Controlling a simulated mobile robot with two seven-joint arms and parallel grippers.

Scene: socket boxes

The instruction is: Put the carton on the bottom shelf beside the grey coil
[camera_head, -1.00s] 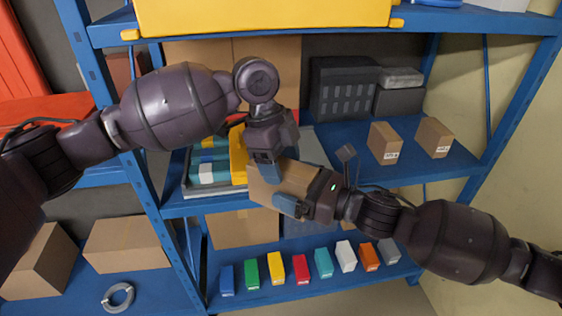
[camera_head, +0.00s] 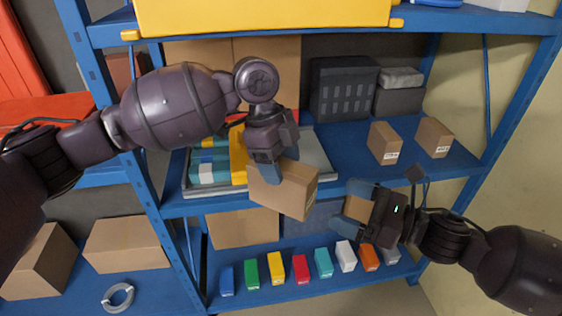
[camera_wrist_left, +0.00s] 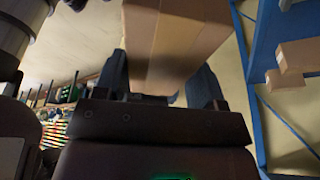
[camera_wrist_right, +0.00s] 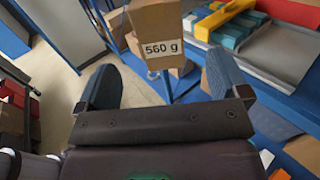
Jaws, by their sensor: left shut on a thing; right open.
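The brown carton (camera_head: 285,190) hangs in front of the shelf rack, tilted. My left gripper (camera_head: 268,172) is shut on it from above. In the left wrist view the carton (camera_wrist_left: 172,45) sits between the fingers. My right gripper (camera_head: 357,212) is open and empty, to the right of the carton and apart from it. In the right wrist view the carton (camera_wrist_right: 157,25) shows a "560 g" label beyond the open fingers (camera_wrist_right: 160,80). The grey coil (camera_head: 117,297) lies on the bottom shelf (camera_head: 157,290) of the left bay.
Two larger boxes (camera_head: 40,262) (camera_head: 125,243) stand behind and left of the coil; bare shelf lies right of it. A blue post (camera_head: 172,240) separates the bays. Several small coloured boxes (camera_head: 301,268) line the right bay's bottom shelf. Two small cartons (camera_head: 384,143) (camera_head: 433,137) stand above.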

